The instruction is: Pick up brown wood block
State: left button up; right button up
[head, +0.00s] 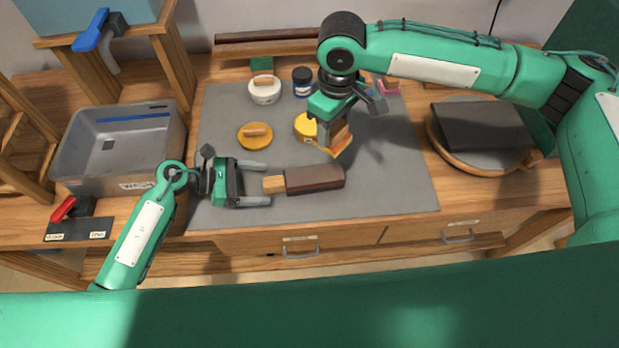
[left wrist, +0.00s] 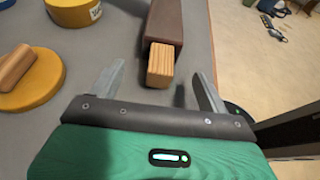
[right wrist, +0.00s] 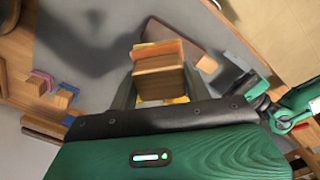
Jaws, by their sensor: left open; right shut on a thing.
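A dark brown block (head: 316,178) with a paler wood end (head: 273,184) lies on the grey mat. My left gripper (head: 262,184) is open, its fingers pointing right at the pale end. In the left wrist view the pale end (left wrist: 160,65) sits in front of the open fingers, about centred, with the dark body (left wrist: 177,22) beyond. In the right wrist view the held wood block (right wrist: 159,78) fills the space between the fingers.
The grey mat (head: 400,180) also bears a yellow disc with a wooden handle (head: 255,141), a white pot (head: 264,95) and a dark blue jar (head: 302,80). A grey bin (head: 70,160) stands left, a round board with a dark slab (head: 485,128) right. The mat's front right is clear.

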aim_at(279, 184)
pick_arm(q)
jog(key=x, duration=0.6)
jog(key=shift+r, duration=0.1)
jog(key=c, duration=1.2)
jog(key=shift+o, duration=0.2)
notch_tip(279, 184, up, 10)
jog(key=shift+f, duration=4.8)
jog(key=shift+f, duration=0.25)
